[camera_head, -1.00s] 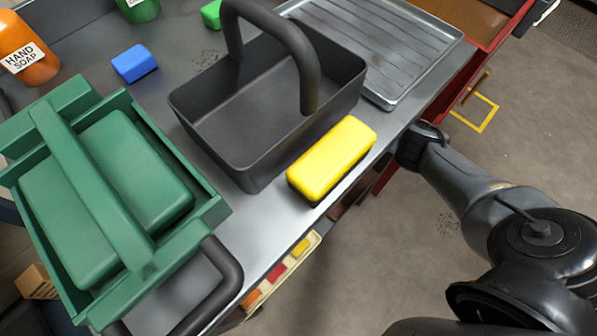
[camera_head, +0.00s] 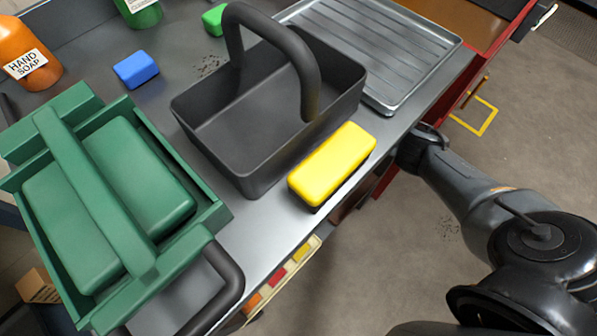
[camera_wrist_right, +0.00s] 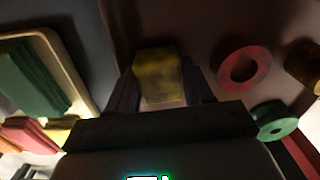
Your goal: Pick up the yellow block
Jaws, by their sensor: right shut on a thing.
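In the right wrist view, a yellow block (camera_wrist_right: 158,72) sits between the two dark fingers of my right gripper (camera_wrist_right: 162,92), which is shut on it. The view is dim, and the block's lower part is hidden by the gripper body. In the head view my right arm comes in from the right and its end passes behind the table edge, so the gripper is hidden there. A yellow brick-shaped thing with a dark underside (camera_head: 333,163) lies on the table in the head view. My left gripper is in neither view.
In the right wrist view, a red ring (camera_wrist_right: 265,67), a green ring (camera_wrist_right: 283,131) and a tray with green and red pieces (camera_wrist_right: 70,62) are close by. On the table (camera_head: 262,225) stand a dark handled basket (camera_head: 222,148), a green toolbox (camera_head: 207,222) and a metal tray (camera_head: 425,75).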

